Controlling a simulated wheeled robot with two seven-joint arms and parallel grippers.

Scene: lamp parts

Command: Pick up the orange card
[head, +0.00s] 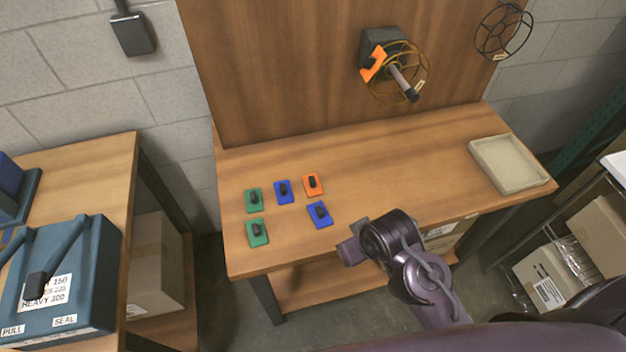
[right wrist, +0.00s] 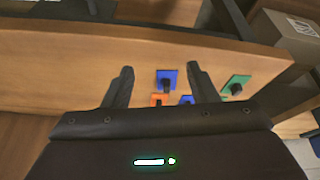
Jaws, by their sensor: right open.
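The orange card (head: 312,184) lies flat on the workbench with a black knob on top. In the right wrist view a small part of the orange card (right wrist: 156,99) shows low between the fingers, its rest hidden by the gripper body. My right gripper (head: 351,247) is near the bench's front edge, in front and to the right of the card, apart from it. In the right wrist view the gripper (right wrist: 160,68) is open with nothing between its fingers. My left gripper is not in view.
Two blue cards (head: 284,192) and two green cards (head: 254,200) lie close to the orange one. An empty beige tray (head: 540,181) sits at the bench's right end. An orange piece (head: 374,63) and wire cage hang on the back panel. The bench middle is clear.

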